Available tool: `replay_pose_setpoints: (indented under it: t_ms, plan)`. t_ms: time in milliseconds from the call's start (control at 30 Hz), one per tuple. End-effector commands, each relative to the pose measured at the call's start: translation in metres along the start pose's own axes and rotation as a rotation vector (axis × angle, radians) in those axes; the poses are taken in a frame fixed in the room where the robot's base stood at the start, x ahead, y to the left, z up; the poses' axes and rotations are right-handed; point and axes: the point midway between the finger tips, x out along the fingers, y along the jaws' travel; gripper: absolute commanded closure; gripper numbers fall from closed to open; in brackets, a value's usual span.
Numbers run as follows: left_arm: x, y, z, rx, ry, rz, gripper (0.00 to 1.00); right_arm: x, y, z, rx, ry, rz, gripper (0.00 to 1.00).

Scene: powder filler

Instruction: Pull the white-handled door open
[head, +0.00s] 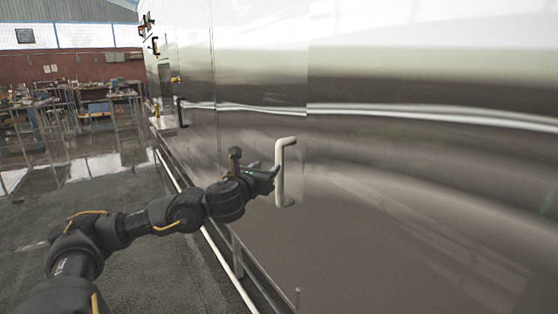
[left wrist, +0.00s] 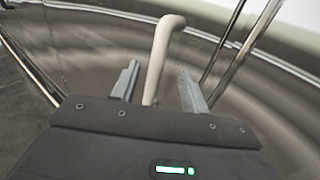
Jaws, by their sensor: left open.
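The white handle (head: 280,172) stands upright on the shiny metal door (head: 250,125), which looks closed and flush with the wall beside it. My left gripper (head: 268,172) is just left of the handle at about its mid-height. In the left wrist view the white handle (left wrist: 158,60) rises between the two open fingers (left wrist: 160,88), its lower part lying in or just beyond the gap. The fingers look apart from it on both sides; I cannot tell how deep the handle sits between them. My right gripper is not in view.
A large metal wall (head: 430,210) fills the right side. A white rail (head: 212,245) runs low along its base. A black handle (head: 181,112) is farther along the wall. The floor (head: 165,270) to the left is open, with benches (head: 95,105) far back.

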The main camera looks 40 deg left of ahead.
Motion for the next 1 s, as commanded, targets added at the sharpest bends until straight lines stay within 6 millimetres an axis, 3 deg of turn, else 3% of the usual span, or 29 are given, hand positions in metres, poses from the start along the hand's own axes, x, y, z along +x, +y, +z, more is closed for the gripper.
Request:
replay_pose_setpoints:
  t_ms: [167, 600, 800, 1000]
  plan:
    - [0.014, 0.000, 0.001, -0.007, 0.002, 0.000, 0.55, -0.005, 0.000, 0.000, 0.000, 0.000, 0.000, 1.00]
    - [0.091, 0.000, 0.002, -0.008, 0.002, 0.001, 0.55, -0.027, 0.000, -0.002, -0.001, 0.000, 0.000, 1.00]
    - [0.107, 0.000, 0.000, -0.007, 0.002, 0.000, 0.55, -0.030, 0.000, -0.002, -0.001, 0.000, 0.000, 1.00]
    - [0.109, -0.001, -0.001, -0.007, 0.001, -0.002, 0.55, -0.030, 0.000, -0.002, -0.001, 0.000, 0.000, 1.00]
